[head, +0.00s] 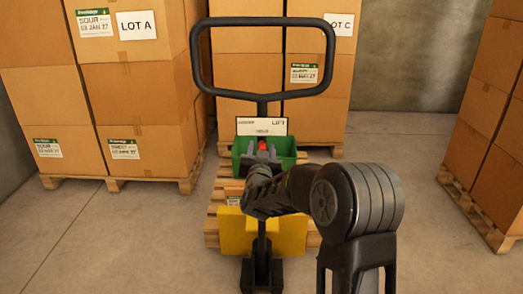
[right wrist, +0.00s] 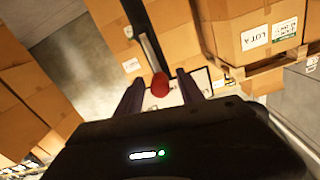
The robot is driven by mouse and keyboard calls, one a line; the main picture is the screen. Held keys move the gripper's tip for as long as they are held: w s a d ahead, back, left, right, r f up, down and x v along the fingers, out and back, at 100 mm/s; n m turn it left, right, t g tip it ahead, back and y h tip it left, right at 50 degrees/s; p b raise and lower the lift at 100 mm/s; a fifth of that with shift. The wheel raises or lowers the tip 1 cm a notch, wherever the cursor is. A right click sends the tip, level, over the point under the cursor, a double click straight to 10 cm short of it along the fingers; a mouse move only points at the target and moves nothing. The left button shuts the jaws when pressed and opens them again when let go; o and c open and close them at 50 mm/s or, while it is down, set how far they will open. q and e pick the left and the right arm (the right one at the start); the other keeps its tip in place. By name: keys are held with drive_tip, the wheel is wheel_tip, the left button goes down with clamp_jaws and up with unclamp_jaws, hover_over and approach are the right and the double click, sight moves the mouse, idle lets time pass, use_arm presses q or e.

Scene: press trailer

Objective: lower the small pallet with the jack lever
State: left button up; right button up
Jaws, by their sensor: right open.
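The jack's black loop handle (head: 263,22) stands upright in the middle of the head view. A white label plate (head: 262,126) sits on its post, with the red knob (head: 262,144) of the jack lever just below. My right gripper (head: 262,155) is open at the red knob. In the right wrist view the knob (right wrist: 160,85) shows between the two open fingers (right wrist: 160,92); I cannot tell whether they touch it. The small pallet (head: 213,196) is wooden and lies behind the yellow jack body (head: 238,232), partly hidden by it and my arm. My left gripper is not in view.
A green crate (head: 243,146) is behind the label plate, above the small pallet. Stacked cartons marked LOT A (head: 135,50) and LOT C (head: 318,65) stand on pallets behind. More cartons (head: 490,110) stand at the right. Bare floor (head: 90,235) is free at the front left.

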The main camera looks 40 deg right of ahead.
drive_tip(key=shift+c, duration=0.4)
clamp_jaws()
idle(0.9)
